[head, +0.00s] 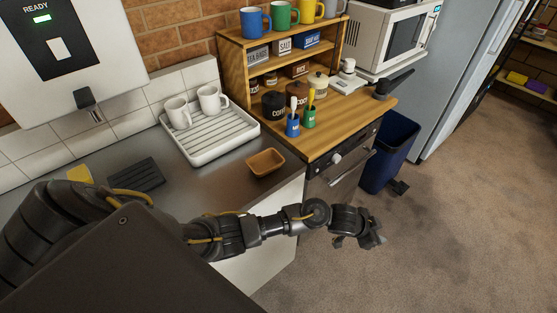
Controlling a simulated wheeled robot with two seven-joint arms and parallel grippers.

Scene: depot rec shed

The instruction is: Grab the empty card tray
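A small tan-brown tray (266,163), which looks like the card tray, sits on the grey metal counter near its right end, just in front of the white drying rack. It looks empty. My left arm reaches across the front of the counter from the left. My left gripper (360,243) is past the counter's right edge, over the floor, to the right of and nearer than the tray. Its fingers look apart with nothing between them. It is not touching the tray. My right gripper is not in view.
A white drying rack (212,139) with two white mugs stands behind the tray. A wooden shelf unit (234,73) with jars and mugs is on the wooden worktop (352,113). A blue bin (391,151) stands on the floor. A dark ribbed pad (136,174) lies left.

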